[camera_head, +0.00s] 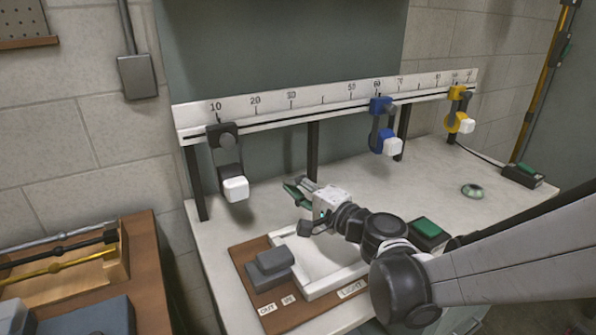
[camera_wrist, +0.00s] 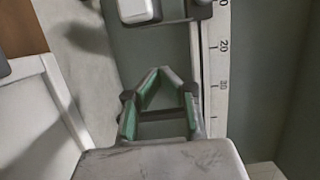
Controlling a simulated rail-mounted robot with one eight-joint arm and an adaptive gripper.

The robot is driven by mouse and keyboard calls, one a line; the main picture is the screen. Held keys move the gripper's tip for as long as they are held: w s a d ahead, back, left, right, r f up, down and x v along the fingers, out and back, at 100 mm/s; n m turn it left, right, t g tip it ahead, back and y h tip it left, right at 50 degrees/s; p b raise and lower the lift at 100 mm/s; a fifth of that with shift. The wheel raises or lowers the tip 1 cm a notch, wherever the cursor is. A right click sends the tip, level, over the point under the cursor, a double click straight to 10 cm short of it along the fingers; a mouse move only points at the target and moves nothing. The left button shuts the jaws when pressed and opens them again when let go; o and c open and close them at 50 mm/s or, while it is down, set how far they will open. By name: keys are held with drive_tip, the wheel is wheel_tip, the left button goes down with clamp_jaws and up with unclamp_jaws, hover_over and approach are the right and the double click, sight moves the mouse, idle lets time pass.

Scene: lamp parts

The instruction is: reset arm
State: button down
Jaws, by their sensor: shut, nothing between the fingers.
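My gripper (camera_head: 294,190) is over the white bench (camera_head: 385,200), below the ruler rail (camera_head: 290,103). In the wrist view my gripper (camera_wrist: 162,70) has its green-lined fingers meeting at the tips, shut and empty. A black lamp part (camera_head: 222,138) with a white head (camera_head: 235,189) hangs from the rail near the 10 mark, left of my gripper. A blue lamp part (camera_head: 379,108) hangs near 60 and a yellow one (camera_head: 456,95) near the right end. The white head of one lamp part shows at the top of the wrist view (camera_wrist: 138,8).
A brown board (camera_head: 245,255) at the front holds a grey block (camera_head: 269,268) and a white-rimmed tray (camera_head: 340,281). A wooden rack (camera_head: 70,262) with rods is at the left.

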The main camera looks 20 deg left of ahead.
drive_tip(key=s+d+f+n+h, duration=0.1)
drive_tip(key=s+d+h, duration=0.4)
drive_tip(key=d, duration=0.8)
drive_tip(key=s+d+f+n+g+h, duration=0.1)
drive_tip(key=s+d+h, duration=0.4)
drive_tip(key=d, duration=0.8)
drive_tip(key=s+d+f+n+g+h, duration=0.1)
drive_tip(key=s+d+f+n+h, duration=0.2)
drive_tip(key=s+d, duration=0.7)
drive_tip(key=d+n+h, duration=0.1)
drive_tip(key=d+h, duration=0.1)
drive_tip(key=d, duration=0.2)
drive_tip(key=shift+h, duration=0.3)
drive_tip(key=shift+r, duration=0.1)
